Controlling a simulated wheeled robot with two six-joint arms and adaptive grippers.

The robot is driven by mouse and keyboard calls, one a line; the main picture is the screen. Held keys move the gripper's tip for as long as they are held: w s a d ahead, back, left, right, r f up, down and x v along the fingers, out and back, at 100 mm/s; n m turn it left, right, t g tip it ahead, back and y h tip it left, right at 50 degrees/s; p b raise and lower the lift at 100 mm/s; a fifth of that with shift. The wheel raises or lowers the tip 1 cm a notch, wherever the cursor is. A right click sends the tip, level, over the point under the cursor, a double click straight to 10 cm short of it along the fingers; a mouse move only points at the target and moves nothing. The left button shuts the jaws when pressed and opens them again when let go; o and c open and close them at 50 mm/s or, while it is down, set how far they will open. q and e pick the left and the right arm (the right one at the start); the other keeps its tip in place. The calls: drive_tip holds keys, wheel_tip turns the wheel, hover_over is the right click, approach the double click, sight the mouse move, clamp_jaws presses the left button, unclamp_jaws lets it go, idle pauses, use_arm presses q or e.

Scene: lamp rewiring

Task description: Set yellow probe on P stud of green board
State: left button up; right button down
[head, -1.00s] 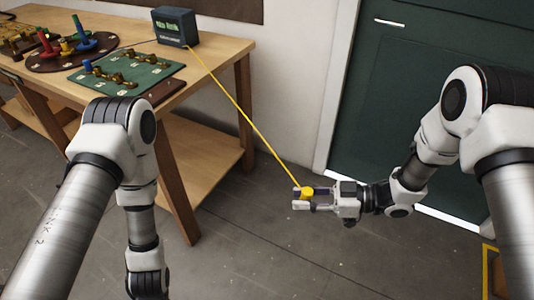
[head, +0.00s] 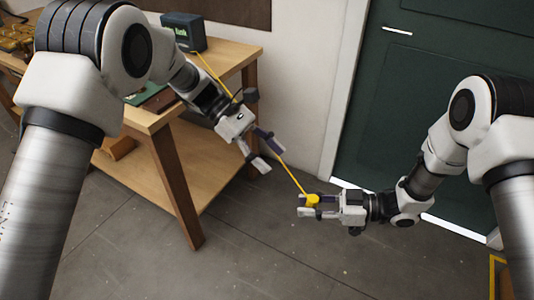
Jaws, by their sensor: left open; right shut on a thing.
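The yellow probe (head: 312,200) is in my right gripper (head: 304,206), which is shut on it over the floor, to the right of the table. A yellow lead (head: 293,178) runs from the probe up to a dark green box (head: 184,30) at the table's back. My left gripper (head: 266,152) is open and empty, in front of the table's right end, close beside the lead; I cannot tell whether they touch. Only a sliver of the green board (head: 146,92) shows behind my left arm. Its studs, the P stud among them, are hidden.
The wooden table (head: 228,62) has a lower shelf (head: 190,175) and a front leg (head: 175,190). A dark green door (head: 440,60) stands at the right. The floor (head: 260,250) between table and door is clear.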

sight(310, 196)
use_arm(q)
drive_tip(key=x, duration=1.2)
drive_tip(key=shift+a+f, duration=0.1)
drive_tip(key=shift+a, duration=0.05)
clamp_jaws()
use_arm(e)
drive_tip(key=c, duration=0.9)
unclamp_jaws()
